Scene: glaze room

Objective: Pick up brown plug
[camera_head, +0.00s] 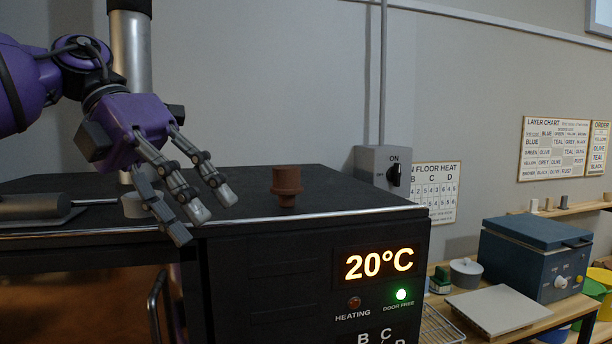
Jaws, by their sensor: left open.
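The brown plug (287,182) stands upright on the black top of the kiln (330,195), near its front edge. It has a wide upper part and a narrower lower part. My left gripper (205,215) is open and empty, to the left of the plug and apart from it. Its fingers point down and to the right, over the left front part of the kiln top. My right gripper is not in view.
The kiln display reads 20°C, with a green door-free light (401,295). A grey switch box (386,172) is behind the kiln. A bench at right holds a blue box (535,258) and a lidded pot (466,272).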

